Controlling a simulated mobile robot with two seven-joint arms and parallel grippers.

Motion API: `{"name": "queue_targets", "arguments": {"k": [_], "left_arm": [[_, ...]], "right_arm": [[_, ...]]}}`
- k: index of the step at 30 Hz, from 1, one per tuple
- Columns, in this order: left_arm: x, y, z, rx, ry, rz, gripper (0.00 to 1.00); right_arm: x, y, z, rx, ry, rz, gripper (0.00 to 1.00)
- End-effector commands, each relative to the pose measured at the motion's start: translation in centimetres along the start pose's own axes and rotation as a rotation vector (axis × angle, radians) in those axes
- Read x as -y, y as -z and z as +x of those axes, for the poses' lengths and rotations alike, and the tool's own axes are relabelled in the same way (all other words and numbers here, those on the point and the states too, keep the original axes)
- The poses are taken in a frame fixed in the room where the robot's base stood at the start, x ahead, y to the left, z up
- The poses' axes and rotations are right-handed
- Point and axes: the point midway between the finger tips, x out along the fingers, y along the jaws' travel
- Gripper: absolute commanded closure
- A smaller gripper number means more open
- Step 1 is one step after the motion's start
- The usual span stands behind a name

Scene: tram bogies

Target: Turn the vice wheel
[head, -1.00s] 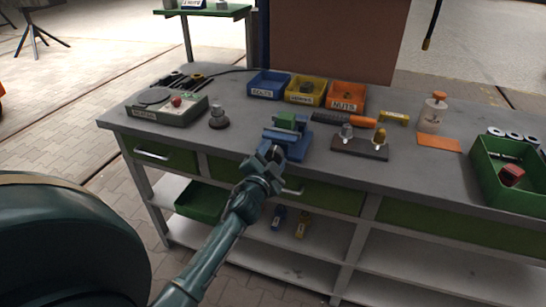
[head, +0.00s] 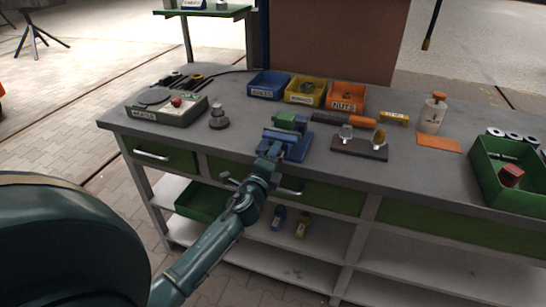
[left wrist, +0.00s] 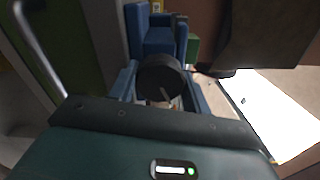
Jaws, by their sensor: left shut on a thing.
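The blue vice (head: 290,145) stands at the front edge of the grey workbench, with a green block (head: 288,121) at its top. Its dark round wheel (left wrist: 162,77) faces the camera in the left wrist view, with the blue vice body (left wrist: 158,38) behind it. My left gripper (head: 271,152) is at the front of the vice. It is shut on the wheel, with a finger on either side in the left wrist view. In the head view the gripper hides the wheel. My right gripper is not in view.
Blue, yellow and orange bins (head: 304,91) stand behind the vice. A dark block with two knob-like parts (head: 360,148) is close on its right. A grey-green box with a red button (head: 168,109) is at the left. A drawer handle (head: 291,191) sits below my gripper.

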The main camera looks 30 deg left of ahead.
Motion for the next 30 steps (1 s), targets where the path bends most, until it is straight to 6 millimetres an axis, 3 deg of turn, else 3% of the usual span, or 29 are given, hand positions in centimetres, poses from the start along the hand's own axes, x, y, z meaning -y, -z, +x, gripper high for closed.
{"name": "queue_targets", "arguments": {"k": [30], "left_arm": [[0.14,-0.07,0.01,-0.001,0.0,0.968,0.75]], "right_arm": [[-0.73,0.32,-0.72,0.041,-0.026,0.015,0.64]]}}
